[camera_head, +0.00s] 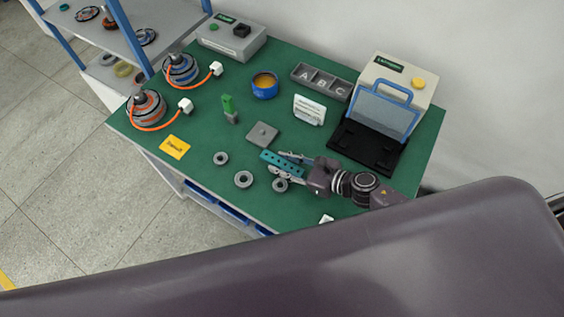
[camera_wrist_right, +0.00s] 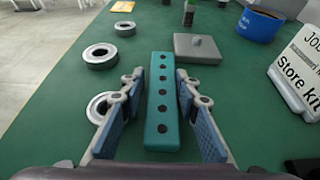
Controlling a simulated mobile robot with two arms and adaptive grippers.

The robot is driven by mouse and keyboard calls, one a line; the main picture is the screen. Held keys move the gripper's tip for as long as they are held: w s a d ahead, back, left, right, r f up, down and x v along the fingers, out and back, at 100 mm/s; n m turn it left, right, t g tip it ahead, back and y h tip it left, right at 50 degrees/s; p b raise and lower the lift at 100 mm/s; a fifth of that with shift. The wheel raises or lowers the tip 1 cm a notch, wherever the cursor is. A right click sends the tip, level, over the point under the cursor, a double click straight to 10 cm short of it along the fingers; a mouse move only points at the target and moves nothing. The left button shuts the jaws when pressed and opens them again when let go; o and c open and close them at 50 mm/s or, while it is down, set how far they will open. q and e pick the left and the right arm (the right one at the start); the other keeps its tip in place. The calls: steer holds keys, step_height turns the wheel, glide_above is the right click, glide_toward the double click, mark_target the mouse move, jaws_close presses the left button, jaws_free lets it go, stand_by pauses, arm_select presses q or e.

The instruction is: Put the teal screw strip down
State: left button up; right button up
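The teal screw strip (camera_head: 281,163) is a flat bar with a row of dark holes. It lies flat at the front middle of the green table, at or very near the surface. It also shows in the right wrist view (camera_wrist_right: 162,105), running lengthwise between the fingers. My right gripper (camera_head: 284,164) is open around the strip, one finger on each side. The right wrist view shows a gap between the strip and each blue finger pad (camera_wrist_right: 122,120). My left gripper is not in view.
Several grey rings (camera_head: 243,179) lie left of the gripper; one (camera_head: 280,185) is close under a finger. A grey square plate (camera_head: 262,134) is just beyond the strip. A white sign (camera_head: 309,109) and a black-based machine (camera_head: 367,146) stand behind. Green table (camera_head: 210,187) is clear between the rings.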

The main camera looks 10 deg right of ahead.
mark_target(282, 162)
steer(key=shift+c, duration=1.2)
steer(key=shift+w, duration=0.15)
steer(key=shift+c, duration=1.1)
steer(key=shift+w+f, duration=0.1)
jaws_close()
steer(key=shift+r, duration=0.5)
step_height(282, 162, up, 8)
steer(key=p, duration=0.2)
steer(key=shift+p, duration=0.4)
steer(key=shift+r, duration=0.6)
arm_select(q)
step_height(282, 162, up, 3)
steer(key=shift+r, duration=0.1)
arm_select(e)
steer(key=shift+f, duration=0.1)
